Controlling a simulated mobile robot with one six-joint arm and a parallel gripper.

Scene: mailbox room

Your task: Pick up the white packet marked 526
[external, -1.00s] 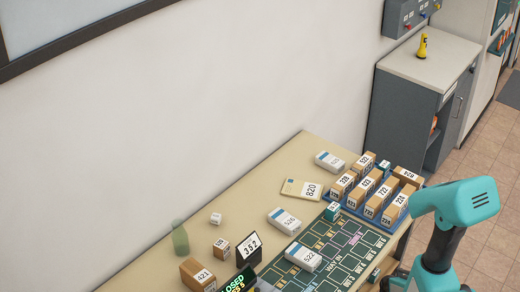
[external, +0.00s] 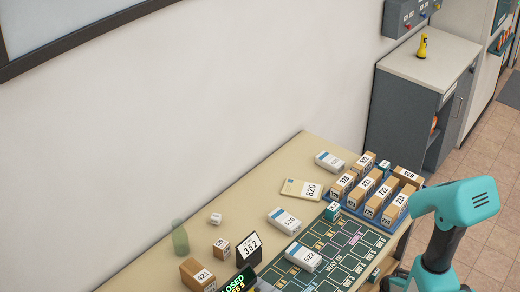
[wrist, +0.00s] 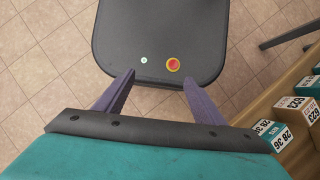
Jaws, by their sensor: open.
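The white packet marked 526 (external: 284,220) lies flat on the table, just left of the dark green printed mat (external: 330,250). It has a blue patch near one end. A similar white packet marked 522 (external: 303,257) lies on the mat, nearer the camera. Another white packet (external: 330,161) lies toward the far end of the table. My gripper (wrist: 158,82) is open and empty in the wrist view, above my own dark base and the tiled floor. In the external view my arm stands at the right, away from the packets; the fingers do not show there.
A blue tray (external: 372,216) of upright numbered boxes stands at the table's right end. A yellowish 820 envelope (external: 302,189), a 252 sign (external: 248,247), a 421 box (external: 197,275) and a green bottle (external: 180,238) also stand or lie on the table. A grey cabinet (external: 403,115) stands behind.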

